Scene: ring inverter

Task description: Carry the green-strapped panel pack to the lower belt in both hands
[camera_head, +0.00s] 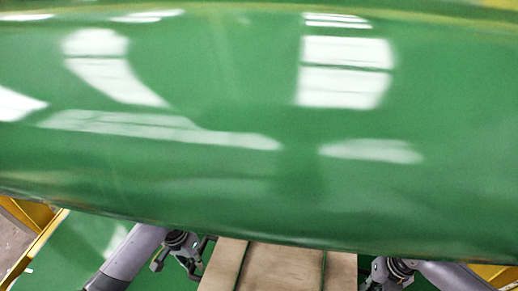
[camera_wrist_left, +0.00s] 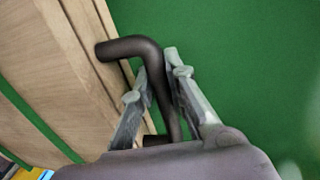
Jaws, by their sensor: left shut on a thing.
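The panel pack (camera_head: 285,268) is a wood-coloured block with thin green straps (camera_head: 243,264), at the bottom middle of the head view. Only its near part shows below a large green surface. My left gripper (camera_head: 192,258) is at its left side. In the left wrist view, the pack's wooden side (camera_wrist_left: 75,75) has a dark bent handle (camera_wrist_left: 130,46), and my left gripper's fingers (camera_wrist_left: 157,86) close around that handle. My right gripper (camera_head: 388,270) is at the pack's right side; its fingers are too small and partly cut off to judge.
A large glossy green curved surface (camera_head: 270,190) fills most of the head view and hides what lies beyond. A yellow rail (camera_head: 38,248) runs at the lower left, with a green surface (camera_head: 75,245) beside it. Neither belt can be made out.

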